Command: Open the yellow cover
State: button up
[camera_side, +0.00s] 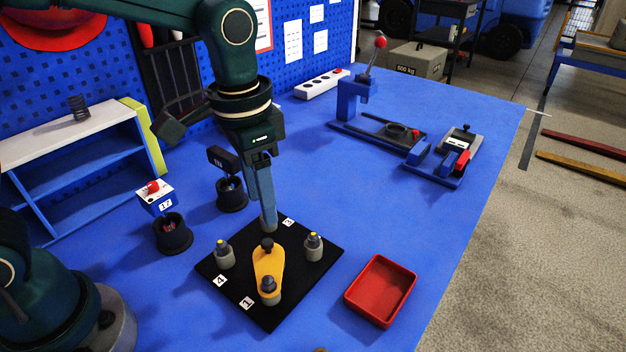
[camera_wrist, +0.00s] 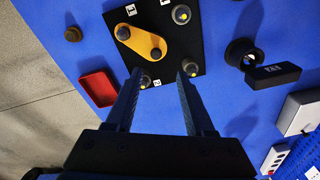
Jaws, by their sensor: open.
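The yellow cover (camera_side: 267,266) is a flat teardrop plate on the black board (camera_side: 290,311). Its wide end has a dark knob (camera_side: 267,245), and a grey post with a dark top (camera_side: 269,287) stands at its narrow end. In the wrist view the cover (camera_wrist: 143,41) lies beyond my fingertips. My gripper (camera_side: 266,223) points down at the back of the board, behind the cover and apart from it. In the wrist view its two fingers (camera_wrist: 160,75) are spread with nothing held. A grey post (camera_wrist: 190,68) is close beside the right fingertip.
Other grey posts stand on the board at left (camera_side: 224,255) and right (camera_side: 313,247). A red tray (camera_side: 380,291) lies right of it. A round black holder (camera_side: 173,233) and a similar holder with a dark block (camera_side: 222,159) stand behind and left.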

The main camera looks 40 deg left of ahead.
aim_at(267, 241)
jog(key=shift+s+d+f+g, duration=0.1)
jog(key=shift+d+f+g, duration=0.05)
jog(key=shift+f, duration=0.35)
jog(key=shift+s+d+f+g, duration=0.1)
jog(key=shift+f+g, duration=0.05)
jog(key=shift+f, duration=2.75)
jog(key=shift+c, duration=0.3)
grip_shut()
jog(key=shift+r, duration=0.1)
